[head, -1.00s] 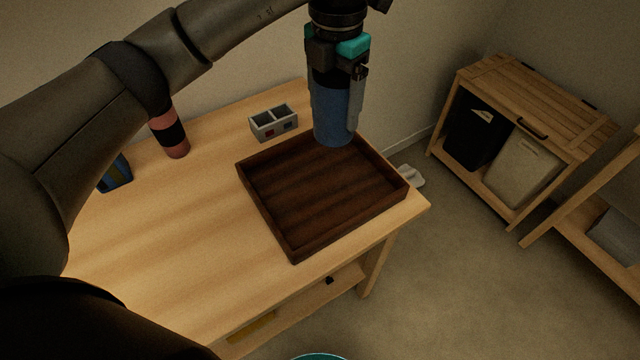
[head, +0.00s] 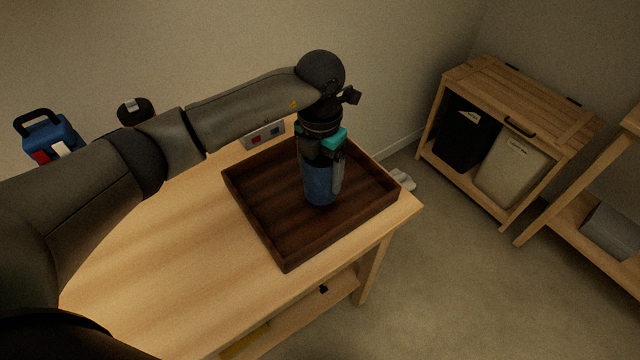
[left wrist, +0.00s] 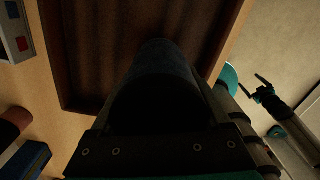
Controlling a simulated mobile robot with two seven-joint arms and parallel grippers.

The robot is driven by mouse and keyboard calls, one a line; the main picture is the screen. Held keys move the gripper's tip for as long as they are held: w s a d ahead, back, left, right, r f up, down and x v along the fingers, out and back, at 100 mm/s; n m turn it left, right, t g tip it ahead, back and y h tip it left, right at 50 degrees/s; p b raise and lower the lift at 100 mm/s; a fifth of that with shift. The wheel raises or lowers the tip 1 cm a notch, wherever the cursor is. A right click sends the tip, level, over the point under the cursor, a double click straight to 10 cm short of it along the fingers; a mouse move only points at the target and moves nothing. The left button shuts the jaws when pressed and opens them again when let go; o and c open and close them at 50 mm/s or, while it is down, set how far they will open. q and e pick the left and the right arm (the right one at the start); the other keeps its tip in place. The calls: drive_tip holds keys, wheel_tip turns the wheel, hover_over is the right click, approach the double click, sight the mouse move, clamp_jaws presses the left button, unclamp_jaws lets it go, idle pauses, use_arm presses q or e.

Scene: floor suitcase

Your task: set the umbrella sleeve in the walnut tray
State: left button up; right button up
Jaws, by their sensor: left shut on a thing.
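The umbrella sleeve (head: 318,188) is a dark blue upright cylinder. My left gripper (head: 322,168) is shut on it from above. The walnut tray (head: 345,233) is a dark, low-walled square tray on the table. The sleeve's lower end shows inside the tray's outline, over the right-centre of its floor; I cannot tell whether it touches. In the left wrist view the sleeve (left wrist: 155,85) is a dark shape in front of the tray (left wrist: 85,98). A dark arm part with teal pieces at the right of that view seems to be my right arm; its jaws are not clear.
The light wooden table (head: 180,270) is bare at front left. A wooden bin cabinet (head: 500,140) stands right.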

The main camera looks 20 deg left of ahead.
sight(320, 186)
use_arm(q)
wheel_tip(320, 186, down, 4)
drive_tip(key=shift+r+b, duration=0.15)
drive_tip(key=shift+b, duration=0.2)
use_arm(e)
drive_tip(key=shift+w+d+f, duration=0.25)
drive_tip(key=shift+f, duration=0.1)
drive_tip(key=shift+d, duration=0.1)
use_arm(q)
drive_tip(key=o, duration=1.2)
use_arm(e)
drive_tip(key=shift+w+d+f, duration=0.1)
drive_tip(key=shift+w+d, duration=0.1)
